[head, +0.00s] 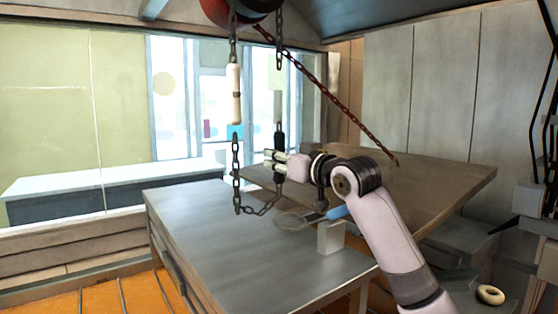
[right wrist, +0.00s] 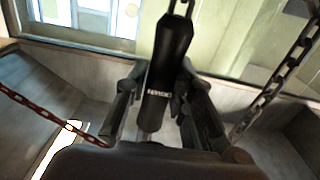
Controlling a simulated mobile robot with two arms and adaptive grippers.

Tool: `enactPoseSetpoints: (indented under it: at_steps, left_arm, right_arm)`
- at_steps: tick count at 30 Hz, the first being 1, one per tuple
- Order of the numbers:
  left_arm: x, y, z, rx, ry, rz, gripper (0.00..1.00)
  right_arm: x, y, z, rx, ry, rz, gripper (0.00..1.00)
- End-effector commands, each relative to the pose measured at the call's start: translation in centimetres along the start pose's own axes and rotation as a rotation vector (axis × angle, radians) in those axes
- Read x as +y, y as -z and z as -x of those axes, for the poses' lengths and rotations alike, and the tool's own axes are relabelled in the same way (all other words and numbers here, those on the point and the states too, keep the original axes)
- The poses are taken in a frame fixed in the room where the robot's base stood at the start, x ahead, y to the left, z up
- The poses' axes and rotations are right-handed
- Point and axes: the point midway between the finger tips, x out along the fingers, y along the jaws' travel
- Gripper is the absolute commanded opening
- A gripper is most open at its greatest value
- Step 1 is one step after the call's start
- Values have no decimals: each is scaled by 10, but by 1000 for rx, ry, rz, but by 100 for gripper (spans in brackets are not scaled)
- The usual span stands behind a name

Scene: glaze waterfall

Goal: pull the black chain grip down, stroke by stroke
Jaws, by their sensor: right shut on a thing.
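The black chain grip (head: 279,136) hangs upright on the right-hand strand of a dark chain, above the metal table. My right gripper (head: 272,163) is shut around its lower part. In the right wrist view the black grip (right wrist: 167,60) stands between the two fingers of my right gripper (right wrist: 160,105), with a pale label band. A cream grip (head: 233,92) hangs on the left-hand strand, higher than the black one. The chain loop (head: 236,160) hangs below both, close to the tabletop. My left gripper is not in view.
A red hoist (head: 238,12) hangs at the top. A rusty chain (head: 335,97) slants from it to a tilted wooden panel (head: 440,176). The metal table (head: 200,215) holds a flat tool (head: 297,219) and a pale block (head: 331,238). A cream ring (head: 490,295) lies lower right.

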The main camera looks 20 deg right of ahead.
Motion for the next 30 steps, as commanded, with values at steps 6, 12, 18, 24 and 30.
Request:
enactPoseSetpoints:
  at_steps: [6,12,18,24,30]
  left_arm:
    - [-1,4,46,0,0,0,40]
    - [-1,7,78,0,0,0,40]
    - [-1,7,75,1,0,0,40]
    - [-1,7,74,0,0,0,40]
    - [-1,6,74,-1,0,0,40]
  right_arm:
    - [0,49,0,-3,0,-1,0]
    - [0,85,0,-2,0,0,0]
    - [0,115,1,3,0,0,0]
    - [0,138,0,3,-1,-1,0]
    - [0,140,1,2,-1,0,0]
